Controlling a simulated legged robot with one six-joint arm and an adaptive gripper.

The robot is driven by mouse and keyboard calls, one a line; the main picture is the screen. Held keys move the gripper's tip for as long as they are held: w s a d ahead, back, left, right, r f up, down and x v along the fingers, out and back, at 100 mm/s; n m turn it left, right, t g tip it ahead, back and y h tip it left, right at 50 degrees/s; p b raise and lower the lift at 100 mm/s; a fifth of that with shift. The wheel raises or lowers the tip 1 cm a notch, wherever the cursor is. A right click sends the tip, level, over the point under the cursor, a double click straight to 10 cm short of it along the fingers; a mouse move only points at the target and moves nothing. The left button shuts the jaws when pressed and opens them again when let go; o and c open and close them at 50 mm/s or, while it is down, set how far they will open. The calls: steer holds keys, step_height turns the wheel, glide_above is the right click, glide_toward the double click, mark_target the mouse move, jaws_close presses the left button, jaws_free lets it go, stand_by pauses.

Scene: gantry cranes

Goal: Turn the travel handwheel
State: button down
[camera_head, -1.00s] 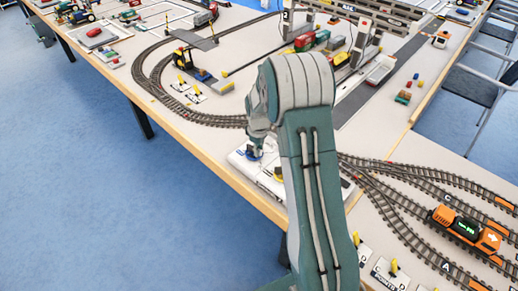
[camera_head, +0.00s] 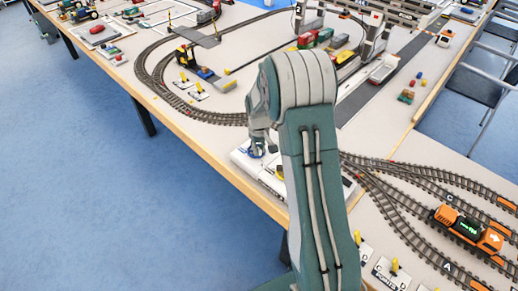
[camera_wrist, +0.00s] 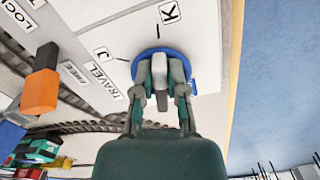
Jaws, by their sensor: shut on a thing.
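The travel handwheel is a blue round wheel with a grey grip piece. In the wrist view the travel handwheel (camera_wrist: 141,60) sits on a white panel (camera_wrist: 120,38), beside labels reading "TRAVEL", "J" and "K". My gripper (camera_wrist: 161,82) reaches over it, its two fingers shut on the grey piece at the wheel's middle. The fingers cover part of the wheel. In the head view my gripper (camera_head: 262,144) points down at the small blue wheel (camera_head: 257,152) on the white panel at the table's near edge; my arm hides much of the panel.
An orange block (camera_wrist: 40,92) stands left in the wrist view. Curved train tracks (camera_head: 160,85) run behind the panel. An orange locomotive (camera_head: 468,228) stands on tracks at right. The gantry crane (camera_head: 368,38) stands farther back. Blue floor lies beyond the near table edge.

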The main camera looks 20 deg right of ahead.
steer(key=c, duration=0.7)
jaws_free()
steer(key=shift+w, duration=0.1)
step_height(320, 180, up, 12)
steer(key=shift+a+f, duration=0.1)
